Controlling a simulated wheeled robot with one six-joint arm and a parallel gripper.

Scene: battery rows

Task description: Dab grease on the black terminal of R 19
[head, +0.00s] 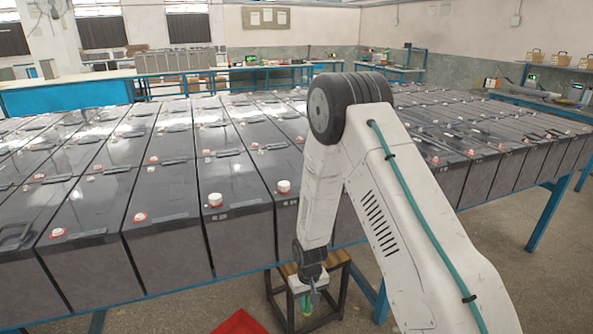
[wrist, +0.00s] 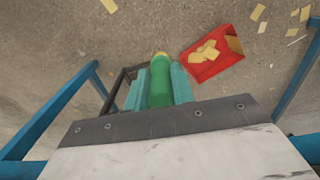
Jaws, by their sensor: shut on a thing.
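My gripper (head: 307,290) hangs low in the head view, in front of the near edge of the battery table, above a small stool. In the wrist view, its two teal fingers (wrist: 160,88) are shut on a green grease applicator (wrist: 160,86) with a yellowish tip. The tip points away from the wrist, over the floor. Rows of dark grey batteries (head: 165,233) fill the table. White caps on red rings, such as one cap (head: 284,186), stand on their tops. The front labels are too small to read surely, so I cannot tell which is R 19 or its black terminal.
A dark stool (head: 340,262) stands under my gripper, close to the blue table frame (head: 540,225). A red bin (wrist: 212,52) with yellow scraps lies on the floor; more scraps lie around it. Blue workbenches (head: 70,95) stand behind. Open floor shows at the right.

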